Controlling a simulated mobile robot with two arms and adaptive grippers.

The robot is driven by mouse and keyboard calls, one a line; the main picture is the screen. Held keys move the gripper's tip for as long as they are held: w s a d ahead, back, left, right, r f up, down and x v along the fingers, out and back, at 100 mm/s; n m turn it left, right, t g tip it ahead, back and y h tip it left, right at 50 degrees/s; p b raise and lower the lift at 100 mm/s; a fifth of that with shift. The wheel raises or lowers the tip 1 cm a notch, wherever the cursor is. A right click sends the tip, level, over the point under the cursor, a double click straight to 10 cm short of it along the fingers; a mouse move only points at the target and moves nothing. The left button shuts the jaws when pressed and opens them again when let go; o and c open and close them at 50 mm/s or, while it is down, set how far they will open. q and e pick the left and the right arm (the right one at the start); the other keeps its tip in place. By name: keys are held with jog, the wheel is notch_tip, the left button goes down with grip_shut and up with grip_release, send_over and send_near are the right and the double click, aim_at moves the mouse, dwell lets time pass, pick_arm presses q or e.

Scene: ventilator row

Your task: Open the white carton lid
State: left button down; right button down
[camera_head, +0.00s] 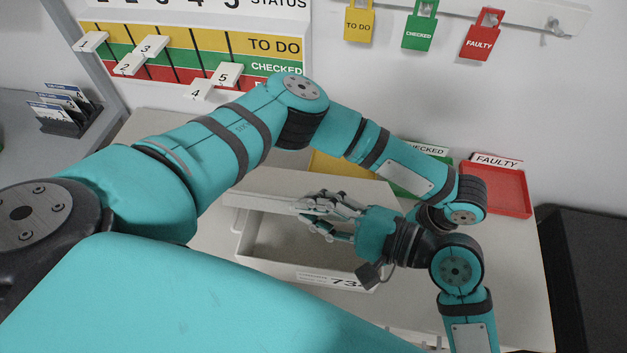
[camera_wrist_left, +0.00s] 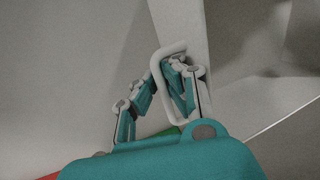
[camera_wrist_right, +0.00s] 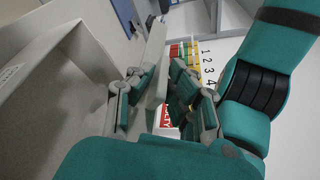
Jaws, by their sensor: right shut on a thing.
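The white carton (camera_head: 248,240) stands on the worktop with its inside showing. Its lid (camera_head: 268,203) is raised at the back. My right gripper (camera_head: 322,213) is shut on the lid's edge. In the right wrist view the lid (camera_wrist_right: 157,50) passes between the fingers, with the carton wall to the left (camera_wrist_right: 40,100). My left gripper (camera_wrist_left: 162,72) shows in its wrist view beside a white loop (camera_wrist_left: 155,72). I cannot tell what the loop belongs to or whether the fingers hold it. In the head view the left gripper is hidden behind the arms.
A red FAULTY tray (camera_head: 510,195) and a green CHECKED tray (camera_head: 440,168) lie at the back right. A yellow tray (camera_head: 330,165) is partly hidden by my left arm. A status board (camera_head: 190,60) and hanging tags (camera_head: 482,35) are on the wall. A dark box (camera_head: 590,270) is at right.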

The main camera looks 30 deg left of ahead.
jog(key=shift+w+a+r, duration=0.1)
jog(key=shift+w+r, duration=0.35)
jog(key=shift+r, duration=0.05)
jog(key=c, duration=1.4)
grip_release()
jog(key=shift+s, duration=0.1)
jog(key=shift+f, duration=0.1)
jog(key=shift+d, duration=0.2)
jog(key=d+r, duration=0.2)
jog(key=d, duration=0.9)
jog(key=shift+d+r, duration=0.25)
